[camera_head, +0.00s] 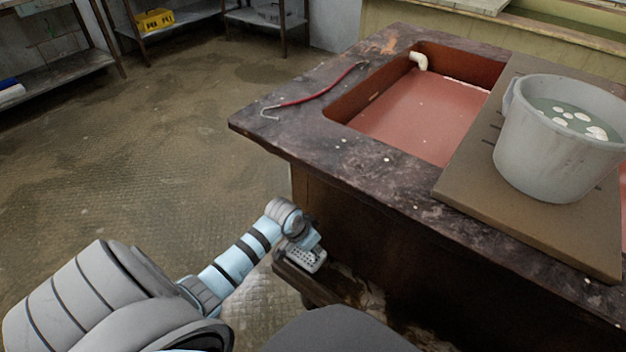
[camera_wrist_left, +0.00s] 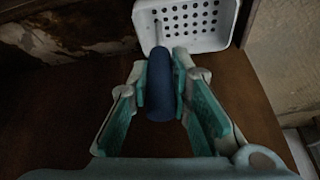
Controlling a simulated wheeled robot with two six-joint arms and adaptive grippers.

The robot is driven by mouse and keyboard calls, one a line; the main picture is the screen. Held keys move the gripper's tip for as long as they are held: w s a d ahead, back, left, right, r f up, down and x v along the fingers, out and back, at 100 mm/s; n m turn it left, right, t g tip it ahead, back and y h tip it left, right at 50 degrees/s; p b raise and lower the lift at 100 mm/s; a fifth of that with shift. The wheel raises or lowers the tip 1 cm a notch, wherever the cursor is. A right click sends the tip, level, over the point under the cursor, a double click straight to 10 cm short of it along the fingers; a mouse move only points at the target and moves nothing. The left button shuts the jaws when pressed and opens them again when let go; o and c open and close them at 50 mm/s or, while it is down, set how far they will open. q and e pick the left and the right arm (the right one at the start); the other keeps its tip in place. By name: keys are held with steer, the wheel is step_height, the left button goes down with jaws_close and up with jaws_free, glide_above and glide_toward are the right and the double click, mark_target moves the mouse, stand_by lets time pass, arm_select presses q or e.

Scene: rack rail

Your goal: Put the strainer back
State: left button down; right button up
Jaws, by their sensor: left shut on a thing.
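The strainer (camera_wrist_left: 205,38) is a white, box-shaped scoop with rows of round holes and a dark blue handle (camera_wrist_left: 160,85). In the left wrist view my left gripper (camera_wrist_left: 168,78) is shut on the handle, with a green-padded finger on each side. In the head view my left arm reaches down to the front of the sink counter, and the strainer (camera_head: 305,260) shows small just below the gripper, beside a low wooden ledge. I cannot tell whether the strainer touches the ledge. My right gripper is not in view.
The dark counter (camera_head: 390,180) holds a red basin (camera_head: 425,110). A grey bucket (camera_head: 540,150) with white pieces in liquid stands on a board (camera_head: 470,185). A red hooked rod (camera_head: 320,90) lies on the counter. Open floor (camera_head: 170,150) lies to the left, with shelves (camera_head: 60,75) behind.

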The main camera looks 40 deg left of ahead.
arm_select(q)
steer(key=shift+w+f, duration=0.25)
steer(key=shift+f, duration=0.25)
steer(key=shift+r, duration=0.2)
steer(key=c, duration=1.5)
jaws_free()
steer(key=shift+o, duration=0.2)
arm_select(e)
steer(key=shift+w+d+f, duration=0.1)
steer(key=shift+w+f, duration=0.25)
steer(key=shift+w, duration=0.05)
